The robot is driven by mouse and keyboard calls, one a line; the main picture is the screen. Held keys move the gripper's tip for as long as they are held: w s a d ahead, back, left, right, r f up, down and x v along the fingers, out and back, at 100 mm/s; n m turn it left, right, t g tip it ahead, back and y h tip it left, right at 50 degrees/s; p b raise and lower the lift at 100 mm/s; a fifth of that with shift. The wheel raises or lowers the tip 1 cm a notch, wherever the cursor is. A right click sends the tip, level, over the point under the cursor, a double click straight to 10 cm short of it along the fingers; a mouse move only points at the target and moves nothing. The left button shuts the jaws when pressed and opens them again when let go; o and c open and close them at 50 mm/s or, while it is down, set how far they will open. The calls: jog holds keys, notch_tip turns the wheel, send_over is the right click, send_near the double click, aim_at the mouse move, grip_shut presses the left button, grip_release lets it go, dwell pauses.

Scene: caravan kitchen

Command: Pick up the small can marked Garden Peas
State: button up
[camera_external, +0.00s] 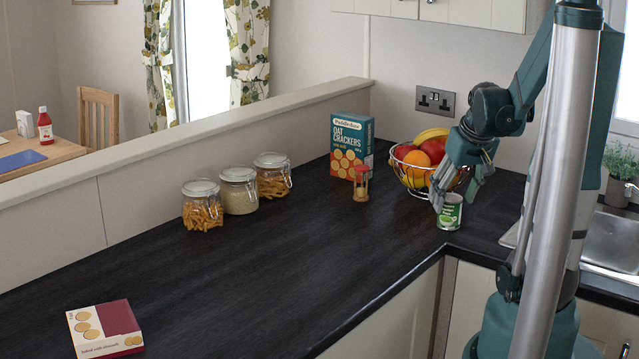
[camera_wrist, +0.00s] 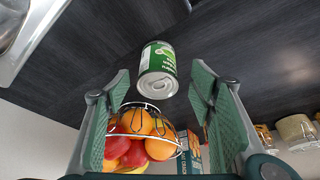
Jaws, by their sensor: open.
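The small can (camera_external: 450,213) has a green and white label and a silver lid. It stands upright on the dark worktop near the inner corner edge; its lettering is too small to read for certain. In the wrist view the can (camera_wrist: 158,71) shows beyond and between my fingertips, apart from both. My gripper (camera_external: 455,200) is just above and around the can's top in the external view, pointing down at a tilt. In the wrist view my gripper (camera_wrist: 162,88) has its two fingers wide apart with nothing between the pads.
A wire fruit bowl (camera_external: 411,182) stands close behind the can. The sink (camera_external: 612,240) lies to the right. A flat biscuit box (camera_external: 104,329) lies front left; the worktop between is clear.

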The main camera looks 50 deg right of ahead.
aim_at(450, 209)
jog(key=shift+b+x, duration=0.8)
jog(key=shift+x, duration=1.75)
jog(key=shift+d, duration=0.15)
jog(key=shift+c, duration=0.4)
jog(key=c, duration=1)
